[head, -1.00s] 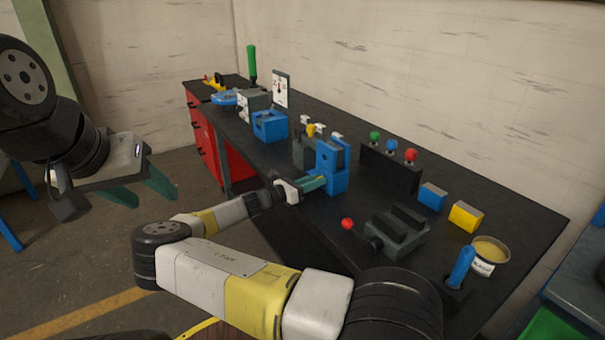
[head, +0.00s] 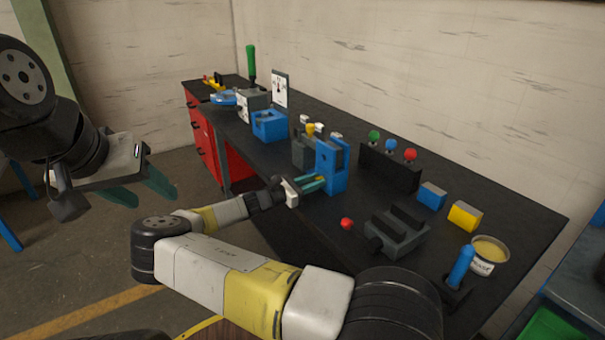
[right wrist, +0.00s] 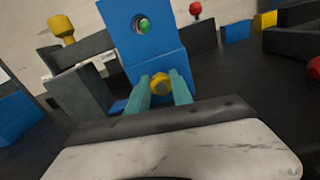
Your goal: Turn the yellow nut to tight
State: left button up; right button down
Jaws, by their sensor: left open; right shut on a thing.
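The yellow nut (right wrist: 160,86) sits low on the front of a blue upright block (right wrist: 147,38) in the right wrist view. The blue block (head: 331,168) also stands on the bench in the head view. My right gripper (head: 318,183) reaches the block's near side, and its teal fingers (right wrist: 160,93) lie on either side of the nut, shut on it. My left gripper (head: 145,188) is open and empty, off the bench at the left.
On the black bench (head: 500,210) are a grey vise-like block (head: 398,232) with a red knob, a black box with coloured knobs (head: 390,168), a yellow block (head: 465,215), a tin (head: 489,256) and a blue holder (head: 269,125). Floor lies clear below my left gripper.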

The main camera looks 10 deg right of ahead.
jog(key=c, duration=1.1)
grip_release()
jog(key=shift+a, duration=0.15)
jog(key=v, duration=0.7)
jog(key=shift+s+a, duration=0.1)
jog(key=shift+a, duration=0.2)
